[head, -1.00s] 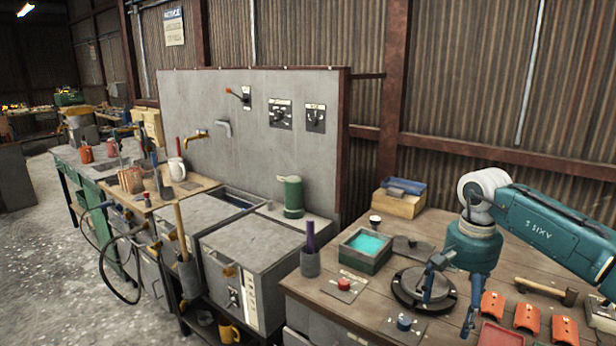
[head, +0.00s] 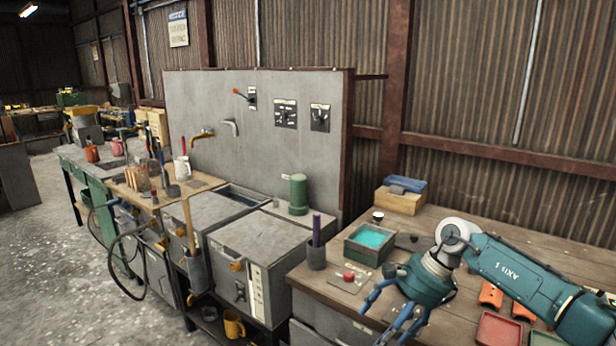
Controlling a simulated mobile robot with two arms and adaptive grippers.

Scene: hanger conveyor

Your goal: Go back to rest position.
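My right arm comes in from the right, and its teal wrist ends in the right gripper (head: 388,314) with blue fingers. The fingers are spread apart, and I see nothing between them. The gripper hangs over the front edge of the wooden workbench (head: 470,221), in front of the red button box (head: 349,278). The arm hides part of the bench top. My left gripper is not in view.
Orange parts (head: 490,294) and a red tray (head: 497,330) lie near the arm. Grey metal cabinets (head: 262,252) adjoin on the left. Concrete floor lies open at far left.

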